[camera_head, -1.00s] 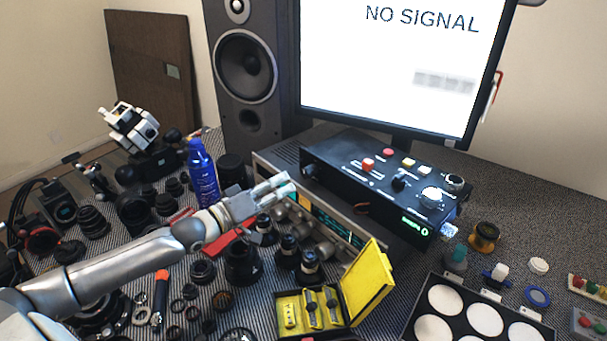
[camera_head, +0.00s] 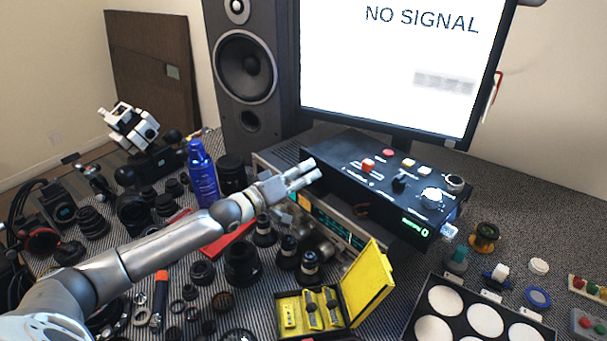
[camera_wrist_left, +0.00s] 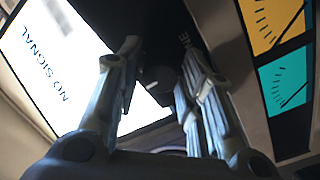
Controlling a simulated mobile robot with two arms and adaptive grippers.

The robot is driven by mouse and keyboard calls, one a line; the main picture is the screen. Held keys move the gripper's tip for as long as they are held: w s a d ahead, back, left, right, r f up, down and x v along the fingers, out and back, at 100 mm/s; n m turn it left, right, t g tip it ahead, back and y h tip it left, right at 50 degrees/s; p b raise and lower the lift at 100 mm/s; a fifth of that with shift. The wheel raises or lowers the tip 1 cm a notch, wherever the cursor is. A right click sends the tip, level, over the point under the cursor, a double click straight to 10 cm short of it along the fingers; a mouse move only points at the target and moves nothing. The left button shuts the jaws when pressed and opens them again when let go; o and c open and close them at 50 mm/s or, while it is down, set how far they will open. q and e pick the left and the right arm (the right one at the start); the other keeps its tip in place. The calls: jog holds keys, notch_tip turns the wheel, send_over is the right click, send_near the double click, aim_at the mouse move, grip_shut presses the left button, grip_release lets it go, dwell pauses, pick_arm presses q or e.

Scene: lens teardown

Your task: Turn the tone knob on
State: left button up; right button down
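My left gripper (camera_head: 312,170) is at the left end of a black control box (camera_head: 345,175) in the head view. In the left wrist view its fingers (camera_wrist_left: 162,48) are spread apart. A dark round knob (camera_wrist_left: 162,77) shows between them, against a dark face. Partly hidden lettering ending in "NE" is beside the right finger. I cannot tell whether the fingers touch the knob. In the head view this knob is hidden by the gripper. My right gripper is in neither view.
A silver meter unit with a yellow gauge (camera_wrist_left: 272,20) and a teal gauge (camera_wrist_left: 287,80) is close by. The monitor (camera_head: 390,60) stands behind the box. A speaker (camera_head: 243,70), a blue can (camera_head: 203,175), lenses and an open yellow case (camera_head: 367,285) crowd the table.

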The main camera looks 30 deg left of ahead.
pick_arm(q)
jog(key=c, duration=0.7)
jog(key=shift+c, duration=0.2)
jog(key=m+p, duration=0.1)
jog(key=m, duration=0.2)
jog(key=m+p, duration=0.1)
jog(key=m, duration=0.2)
jog(key=shift+m, duration=0.3)
jog(key=m, duration=0.4)
jog(key=shift+d+m+p, duration=0.1)
jog(key=shift+m+p, duration=0.2)
jog(key=shift+m, duration=0.4)
